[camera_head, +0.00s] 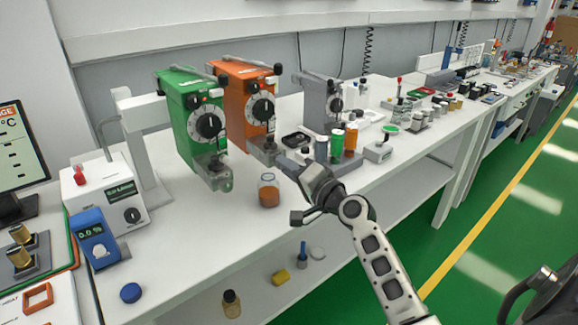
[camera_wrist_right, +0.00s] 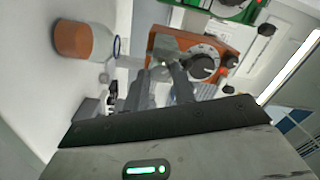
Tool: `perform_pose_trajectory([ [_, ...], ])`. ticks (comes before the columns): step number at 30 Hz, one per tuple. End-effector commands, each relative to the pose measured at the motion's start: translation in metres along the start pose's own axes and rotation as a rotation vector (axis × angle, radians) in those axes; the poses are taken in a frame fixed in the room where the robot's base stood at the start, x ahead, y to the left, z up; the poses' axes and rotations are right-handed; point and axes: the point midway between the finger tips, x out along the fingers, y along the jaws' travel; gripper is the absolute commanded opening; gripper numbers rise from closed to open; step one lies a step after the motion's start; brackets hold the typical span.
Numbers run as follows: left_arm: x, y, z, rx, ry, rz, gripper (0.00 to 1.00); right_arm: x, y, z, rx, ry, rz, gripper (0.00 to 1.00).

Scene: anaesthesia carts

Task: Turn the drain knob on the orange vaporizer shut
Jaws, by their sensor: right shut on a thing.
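The orange vaporizer (camera_head: 233,92) stands on the white bench, just right of the green vaporizer (camera_head: 181,108), with a black dial on its front. Its grey lower block (camera_head: 262,151) faces my right gripper (camera_head: 285,166). In the right wrist view the orange body (camera_wrist_right: 168,42) is beyond the fingers, and the right gripper (camera_wrist_right: 160,82) has both fingertips at the drain area below the dial. The right gripper is shut on the drain knob, which is mostly hidden between the fingers. My left gripper is not in view.
A glass jar of orange liquid (camera_head: 269,190) stands close in front of the vaporizer; it also shows in the right wrist view (camera_wrist_right: 76,42). A grey vaporizer (camera_head: 318,102) and colored bottles (camera_head: 337,145) stand to the right.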

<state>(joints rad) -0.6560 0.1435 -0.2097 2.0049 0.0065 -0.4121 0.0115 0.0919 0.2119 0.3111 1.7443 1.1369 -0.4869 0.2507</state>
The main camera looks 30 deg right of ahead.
Motion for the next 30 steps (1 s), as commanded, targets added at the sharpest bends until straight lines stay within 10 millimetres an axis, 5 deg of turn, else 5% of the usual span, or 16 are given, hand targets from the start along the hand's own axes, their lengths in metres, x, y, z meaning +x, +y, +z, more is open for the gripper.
perform_pose_trajectory([
  [15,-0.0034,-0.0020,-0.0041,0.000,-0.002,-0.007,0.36,-0.0002,0.0009,0.0001,0.439,0.000,-0.016,0.03],
  [30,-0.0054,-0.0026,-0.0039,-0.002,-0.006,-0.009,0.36,-0.0003,0.0015,0.0003,0.602,0.001,-0.024,0.03],
])
